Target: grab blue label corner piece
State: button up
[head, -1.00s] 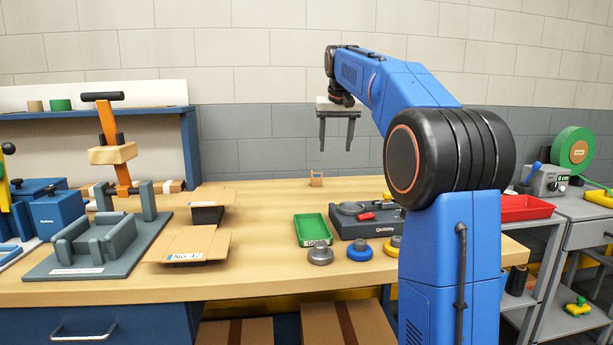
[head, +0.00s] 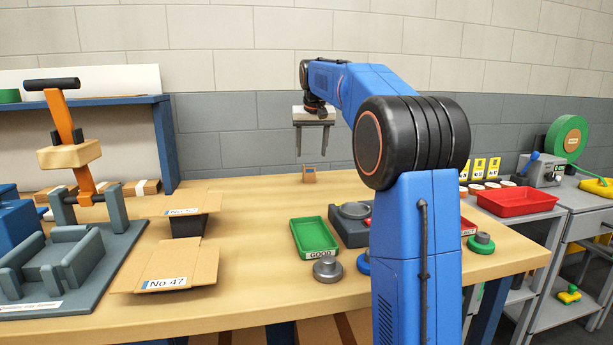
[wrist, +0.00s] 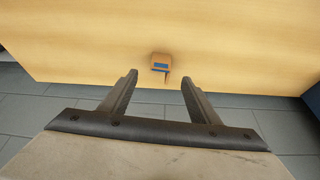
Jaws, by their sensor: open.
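The corner piece (head: 309,174) is a small brown cardboard-like piece standing alone near the back edge of the wooden bench. In the wrist view the corner piece (wrist: 161,63) shows a blue label on its side, and it lies ahead of the fingertips, roughly centred between them. My gripper (head: 313,154) hangs fingers down above the bench's back edge, a little above the piece. In the wrist view my gripper (wrist: 159,78) is open, with nothing between its fingers.
The wooden bench (head: 260,215) is bare around the piece. A green tray (head: 314,237), a grey round knob (head: 327,269) and an open cardboard box labelled No 47 (head: 172,266) lie nearer the front. A grey fixture (head: 75,262) stands left, a red tray (head: 515,201) right.

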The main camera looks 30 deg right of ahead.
aim_at(310, 168)
jog(key=x, duration=0.9)
jog(key=shift+w+f, duration=0.25)
jog(key=shift+c, duration=0.7)
jog(key=c, duration=1)
